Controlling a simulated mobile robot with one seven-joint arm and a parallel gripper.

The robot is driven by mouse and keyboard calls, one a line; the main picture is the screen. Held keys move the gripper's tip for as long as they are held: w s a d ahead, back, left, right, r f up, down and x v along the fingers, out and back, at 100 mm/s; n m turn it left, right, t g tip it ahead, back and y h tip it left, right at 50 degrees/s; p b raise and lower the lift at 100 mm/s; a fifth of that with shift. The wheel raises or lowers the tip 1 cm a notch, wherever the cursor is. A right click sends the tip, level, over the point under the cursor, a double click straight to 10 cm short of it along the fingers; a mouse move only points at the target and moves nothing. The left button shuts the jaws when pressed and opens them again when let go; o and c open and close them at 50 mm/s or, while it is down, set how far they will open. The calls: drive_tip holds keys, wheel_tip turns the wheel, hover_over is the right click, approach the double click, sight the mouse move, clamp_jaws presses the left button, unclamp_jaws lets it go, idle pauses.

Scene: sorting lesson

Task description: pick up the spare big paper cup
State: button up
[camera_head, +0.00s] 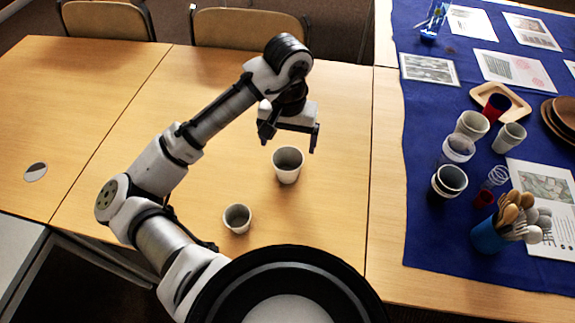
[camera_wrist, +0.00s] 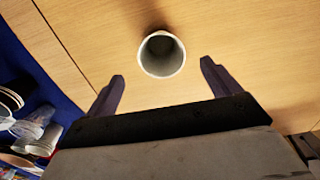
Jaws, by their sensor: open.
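A larger white paper cup (camera_head: 287,166) stands upright on the bare wooden table in the head view. A smaller cup (camera_head: 237,218) stands nearer to my base, to its lower left. My gripper (camera_head: 290,140) is open and empty, above and just behind the larger cup in the head view. In the wrist view one cup (camera_wrist: 162,55) shows beyond and between the spread fingertips of my gripper (camera_wrist: 163,77), apart from both. Its open mouth faces the camera. More paper cups (camera_head: 472,125) stand on the blue cloth at the right.
The blue cloth (camera_head: 425,230) holds printed sheets, brown plates (camera_head: 560,117), a wooden tray (camera_head: 499,101), glasses and a blue cup of wooden utensils (camera_head: 487,236). Two chairs (camera_head: 247,28) stand behind the table. The wood around the two loose cups is clear.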

sight(288, 159)
drive_tip(key=f, duration=0.8)
drive_tip(key=shift+w+f, duration=0.2)
drive_tip(key=shift+w, duration=0.05)
drive_tip(key=shift+c, duration=0.4)
drive_tip(key=c, duration=0.9)
drive_tip(key=shift+r, duration=0.1)
